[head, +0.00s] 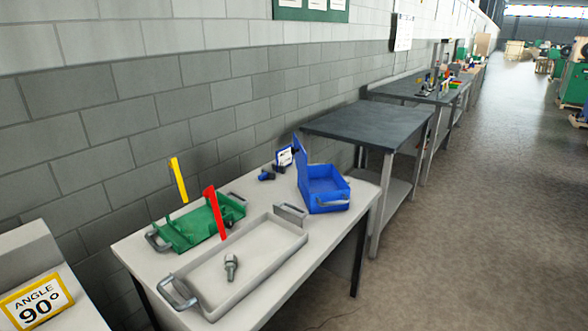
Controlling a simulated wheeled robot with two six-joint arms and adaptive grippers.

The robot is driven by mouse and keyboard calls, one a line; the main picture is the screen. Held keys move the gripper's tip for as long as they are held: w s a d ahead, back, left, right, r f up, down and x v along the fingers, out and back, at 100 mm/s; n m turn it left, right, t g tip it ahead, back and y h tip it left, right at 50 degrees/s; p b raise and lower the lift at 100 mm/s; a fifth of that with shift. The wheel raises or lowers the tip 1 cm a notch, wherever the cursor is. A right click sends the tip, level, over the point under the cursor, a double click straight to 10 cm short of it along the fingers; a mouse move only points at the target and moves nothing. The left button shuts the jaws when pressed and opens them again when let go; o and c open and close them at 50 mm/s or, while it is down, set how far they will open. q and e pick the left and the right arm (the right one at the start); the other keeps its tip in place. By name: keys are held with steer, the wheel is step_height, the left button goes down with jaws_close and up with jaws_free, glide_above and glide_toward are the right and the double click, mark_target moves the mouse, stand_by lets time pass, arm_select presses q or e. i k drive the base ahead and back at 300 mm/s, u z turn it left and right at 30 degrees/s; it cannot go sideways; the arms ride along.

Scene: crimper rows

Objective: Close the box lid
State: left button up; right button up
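The blue box (329,204) stands at the far right end of the white table. Its lid (301,160) is open and stands roughly upright on the box's left side. The inside of the box is visible from above and looks empty. A grey handle is on the box's front side. Neither of my grippers is in the head view, and nothing touches the box or its lid.
On the white table (138,254), a grey tray (203,296) holds a bolt (231,267). Small dark blue items (266,175) lie left of the box. A dark-topped table (368,121) stands beyond.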

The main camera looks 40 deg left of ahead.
mark_target(301, 164)
steer(key=k, duration=0.6)
steer(key=u, duration=0.9)
steer(key=i, duration=0.4)
steer(key=z, duration=0.7)
steer(key=i, duration=1.05)
steer(key=u, duration=0.15)
